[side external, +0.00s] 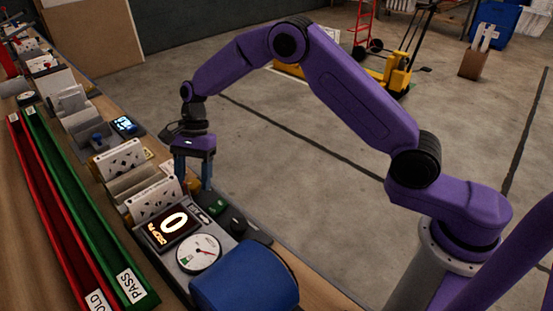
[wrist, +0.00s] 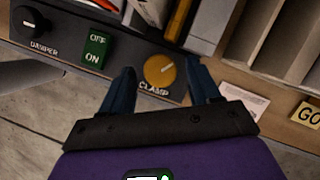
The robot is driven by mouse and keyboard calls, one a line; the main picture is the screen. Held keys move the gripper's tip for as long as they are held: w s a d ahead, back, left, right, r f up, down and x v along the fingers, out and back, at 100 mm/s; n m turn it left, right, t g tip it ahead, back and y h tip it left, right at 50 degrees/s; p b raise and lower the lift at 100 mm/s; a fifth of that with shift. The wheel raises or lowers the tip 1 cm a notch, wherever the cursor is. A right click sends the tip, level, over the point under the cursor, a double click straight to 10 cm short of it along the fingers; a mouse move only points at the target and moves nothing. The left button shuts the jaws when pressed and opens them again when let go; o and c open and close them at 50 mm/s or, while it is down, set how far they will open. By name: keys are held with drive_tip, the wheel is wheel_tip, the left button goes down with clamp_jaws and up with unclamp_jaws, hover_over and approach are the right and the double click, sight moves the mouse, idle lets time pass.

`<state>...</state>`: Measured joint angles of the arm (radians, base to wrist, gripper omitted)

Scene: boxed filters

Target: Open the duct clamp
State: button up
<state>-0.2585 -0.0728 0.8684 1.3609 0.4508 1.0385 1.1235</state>
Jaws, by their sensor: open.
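The duct clamp control is a round yellow knob (wrist: 159,71) on a dark panel, with "CLAMP" printed below it in the wrist view. A pale mark on the knob slants toward the upper right. My gripper (wrist: 162,76) is open, with one blue finger to the left of the knob and the other to its right. I cannot tell whether either finger touches it.
A green OFF/ON switch (wrist: 96,48) and a black DAMPER knob (wrist: 29,22) sit left of the clamp knob. A GO label (wrist: 306,112) lies right. A display reading 0 (side external: 173,222), a dial (side external: 199,254) and a blue cylinder (side external: 245,278) stand nearby.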

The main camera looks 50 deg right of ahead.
drive_tip(key=m+t, duration=0.1)
drive_tip(key=m, duration=0.4)
drive_tip(key=shift+s+t+y, duration=0.2)
drive_tip(key=shift+t+y, duration=0.1)
drive_tip(key=shift+t, duration=0.1)
drive_tip(key=m+t, duration=0.1)
drive_tip(key=m, duration=0.1)
drive_tip(key=m+t, duration=0.1)
drive_tip(key=m, duration=0.2)
drive_tip(key=shift+s+m, duration=0.2)
drive_tip(key=shift+m, duration=0.1)
drive_tip(key=a+v, duration=0.1)
drive_tip(key=v, duration=1.6)
drive_tip(key=s+d+f+n+g+h, duration=0.1)
drive_tip(key=s+d+n, duration=0.2)
drive_tip(key=s+n, duration=0.8)
drive_tip(key=s+d+f+n+h, duration=0.1)
drive_tip(key=s+d+n+h, duration=0.1)
drive_tip(key=s+n, duration=1)
drive_tip(key=shift+s+d+n+g, duration=0.2)
drive_tip(key=shift+d+n+g, duration=0.3)
drive_tip(key=shift+d, duration=0.4)
drive_tip(key=shift+f, duration=0.1)
